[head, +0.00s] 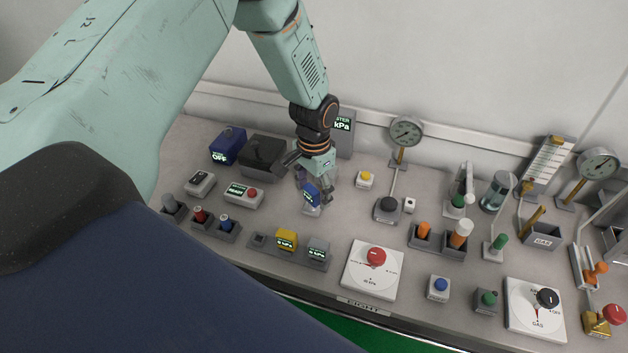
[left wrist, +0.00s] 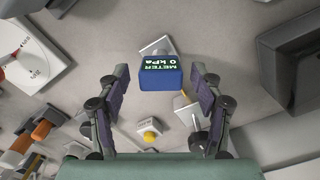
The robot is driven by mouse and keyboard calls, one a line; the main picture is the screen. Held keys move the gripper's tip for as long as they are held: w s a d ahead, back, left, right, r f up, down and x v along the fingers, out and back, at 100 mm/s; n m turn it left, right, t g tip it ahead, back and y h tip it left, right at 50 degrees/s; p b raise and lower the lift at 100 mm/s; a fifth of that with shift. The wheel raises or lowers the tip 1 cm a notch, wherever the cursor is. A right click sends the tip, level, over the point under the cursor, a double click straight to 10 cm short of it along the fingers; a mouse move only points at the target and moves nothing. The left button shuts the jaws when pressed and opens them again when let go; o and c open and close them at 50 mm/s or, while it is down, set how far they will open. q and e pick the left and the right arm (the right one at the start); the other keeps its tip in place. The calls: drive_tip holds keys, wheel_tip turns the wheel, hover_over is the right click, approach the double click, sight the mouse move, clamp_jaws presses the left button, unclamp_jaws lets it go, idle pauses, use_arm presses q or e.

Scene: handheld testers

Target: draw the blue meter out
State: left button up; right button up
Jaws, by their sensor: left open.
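The blue meter (head: 311,194) stands near the middle of the bench, left of the round black knob. A pale base shows just below it. In the left wrist view the blue meter (left wrist: 161,74) shows its lit face, reading "METER 0 kPa". My left gripper (head: 313,179) is open and comes down from above and behind the meter. In the left wrist view the open fingers (left wrist: 160,80) stand on either side of the meter, with a gap on each side. My right gripper is not in view.
A grey rack (head: 258,240) holds a yellow meter (head: 287,239) and a grey meter (head: 318,250). A dark box (head: 262,152) and a blue box (head: 228,144) stand behind left. A yellow button (head: 365,178) and pressure gauge (head: 406,131) are to the right.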

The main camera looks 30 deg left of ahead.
use_arm(q)
drive_tip(key=shift+s+a+r, duration=0.1)
drive_tip(key=shift+s+a, duration=0.1)
drive_tip(key=shift+s, duration=0.25)
drive_tip(key=shift+w+d, duration=0.2)
drive_tip(key=shift+w, duration=0.25)
drive_tip(key=c, duration=0.3)
drive_tip(key=shift+s+a, duration=0.15)
drive_tip(key=shift+s, duration=0.15)
drive_tip(key=c, duration=0.6)
drive_tip(key=shift+w, duration=0.1)
drive_tip(key=c, duration=0.3)
drive_tip(key=o, duration=0.5)
clamp_jaws()
